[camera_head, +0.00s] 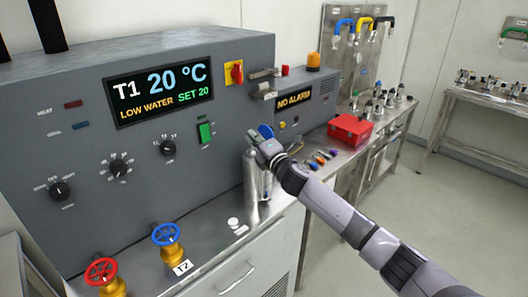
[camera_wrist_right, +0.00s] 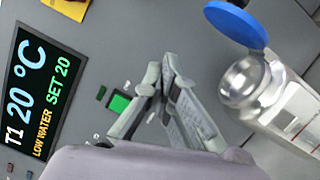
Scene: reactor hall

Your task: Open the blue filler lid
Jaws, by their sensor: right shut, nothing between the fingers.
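The blue filler lid (camera_head: 266,131) shows just behind my right gripper in the head view. In the right wrist view the blue lid (camera_wrist_right: 237,25) is a round disc, tilted up at the side of the silver vessel's rounded top (camera_wrist_right: 245,80). The silver vessel (camera_head: 251,178) stands upright against the grey panel, partly hidden by my gripper. My right gripper (camera_head: 254,139) is shut and empty, by the vessel's top. In the right wrist view its fingertips (camera_wrist_right: 168,65) are together, apart from the lid. My left gripper is not in view.
The grey control panel (camera_head: 60,120) rises behind, with a display (camera_head: 160,90), knobs and a green switch (camera_head: 205,132). A red valve (camera_head: 101,272) and a blue valve (camera_head: 167,235) stand at front left. A red box (camera_head: 350,130) sits on the bench to the right.

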